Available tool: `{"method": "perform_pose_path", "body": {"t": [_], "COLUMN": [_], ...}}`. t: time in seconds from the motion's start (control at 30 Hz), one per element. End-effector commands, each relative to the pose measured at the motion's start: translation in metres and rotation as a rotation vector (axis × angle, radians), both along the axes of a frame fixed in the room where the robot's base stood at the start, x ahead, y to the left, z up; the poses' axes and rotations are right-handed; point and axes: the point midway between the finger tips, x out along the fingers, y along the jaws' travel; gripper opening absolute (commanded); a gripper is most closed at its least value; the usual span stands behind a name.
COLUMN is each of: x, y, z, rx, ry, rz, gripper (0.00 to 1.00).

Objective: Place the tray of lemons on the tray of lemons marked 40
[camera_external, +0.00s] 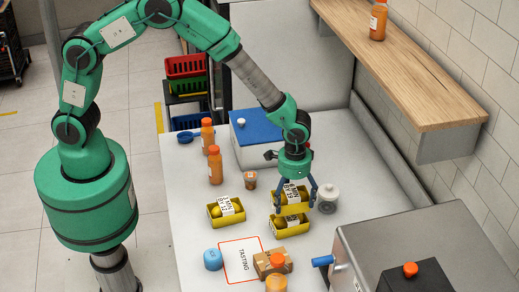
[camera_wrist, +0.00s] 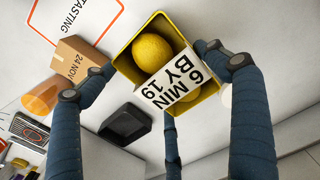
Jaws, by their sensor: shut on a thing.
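My gripper (camera_external: 296,192) points down with its blue fingers around a yellow tray of lemons (camera_external: 279,205) and is shut on it. In the wrist view the held tray (camera_wrist: 123,55) shows two lemons and a white label reading "6 MIN BY 19". A second yellow tray of lemons (camera_external: 278,233) is directly in front of the held tray, lower in the picture. A third yellow tray of lemons (camera_external: 214,221) stands to the left. The labels on these two are too small to read surely, so I cannot tell which is marked 40. The held tray's height above the table is unclear.
A white lidded jar (camera_external: 328,200) is close right of the gripper. A small cup (camera_external: 250,180) and a blue-topped box (camera_external: 258,128) stand behind. A cardboard box (camera_external: 265,264) and the TASTING sheet (camera_external: 232,262) are in front. A metal machine (camera_external: 405,240) stands at the right.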

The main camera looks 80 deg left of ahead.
Motion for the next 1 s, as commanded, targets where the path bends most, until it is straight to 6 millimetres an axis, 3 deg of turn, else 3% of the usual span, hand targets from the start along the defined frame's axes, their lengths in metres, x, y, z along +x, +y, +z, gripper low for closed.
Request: {"method": "perform_pose_path", "body": {"t": [0.27, 0.63, 1.0], "x": [0.000, 0.000, 0.000], "y": [0.000, 0.000, 0.000], "z": [-0.001, -0.033, -0.036], "rx": [0.000, 0.000, 0.000], "ry": [0.000, -0.001, -0.001], "rz": [0.000, 0.000, 0.000], "gripper": [0.54, 0.54, 0.54]}}
